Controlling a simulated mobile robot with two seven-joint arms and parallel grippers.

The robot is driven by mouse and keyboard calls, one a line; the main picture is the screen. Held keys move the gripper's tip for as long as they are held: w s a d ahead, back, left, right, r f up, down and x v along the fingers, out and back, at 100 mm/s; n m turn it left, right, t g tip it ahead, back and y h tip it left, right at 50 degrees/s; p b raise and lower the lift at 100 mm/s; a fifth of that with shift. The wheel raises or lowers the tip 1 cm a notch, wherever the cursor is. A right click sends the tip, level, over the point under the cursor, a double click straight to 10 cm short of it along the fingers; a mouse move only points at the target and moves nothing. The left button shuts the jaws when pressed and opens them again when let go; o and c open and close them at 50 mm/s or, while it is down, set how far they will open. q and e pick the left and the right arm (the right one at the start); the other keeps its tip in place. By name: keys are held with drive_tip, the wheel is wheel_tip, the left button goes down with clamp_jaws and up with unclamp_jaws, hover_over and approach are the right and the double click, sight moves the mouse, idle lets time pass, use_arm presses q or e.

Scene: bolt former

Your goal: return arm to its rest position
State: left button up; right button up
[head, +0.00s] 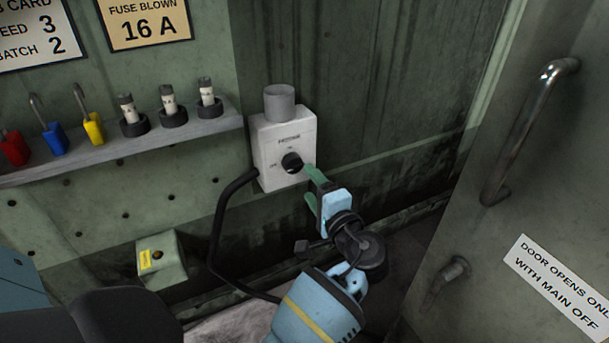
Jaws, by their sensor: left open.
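My left gripper (309,184) is open, with two green fingers and a pale blue body. It is just below and right of a black rotary knob (291,162) on a white switch box (274,136). The upper fingertip is close to the knob; I cannot tell whether it touches. Nothing shows between the fingers. The blue left arm with a yellow stripe reaches up from the bottom edge. My right gripper is not in view.
A shelf (70,160) holds red, blue and yellow padlocks and several fuses in black holders. A black cable (216,235) hangs from the switch box. A door (500,240) with a metal handle (520,135) stands at right. A small box (172,262) is low on the left.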

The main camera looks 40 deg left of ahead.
use_arm(q)
drive_tip(key=shift+s+d, duration=0.2)
drive_tip(key=shift+d, duration=0.2)
